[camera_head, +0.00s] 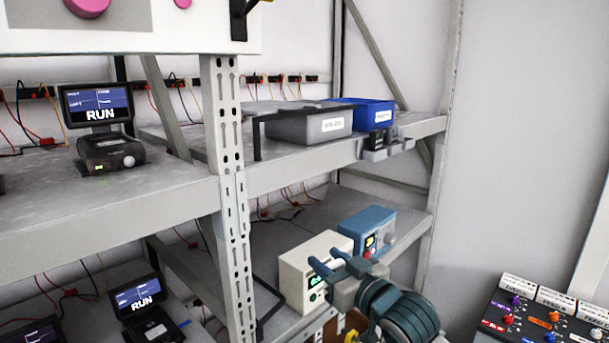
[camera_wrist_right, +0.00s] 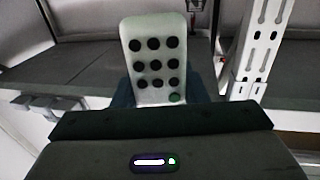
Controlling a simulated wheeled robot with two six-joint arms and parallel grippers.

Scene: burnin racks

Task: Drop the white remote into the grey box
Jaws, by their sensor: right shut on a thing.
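The white remote (camera_wrist_right: 154,62), with rows of dark buttons and one green button, stands between the jaws of my right gripper in the right wrist view. My right gripper (camera_head: 324,263) is shut on it. In the head view the gripper is low, in front of the lower shelf; the remote is hard to make out there. The grey box (camera_head: 291,128) with a white label sits on the upper shelf, above and left of the gripper and apart from it. Its inside is not visible. My left gripper is not in view.
A blue box (camera_head: 366,114) stands right beside the grey box. A small dark holder (camera_head: 377,146) is at the shelf's front edge. A perforated upright (camera_head: 233,205) stands left of my gripper. A cream device (camera_head: 291,278) and a blue device (camera_head: 366,224) sit on the lower shelf.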

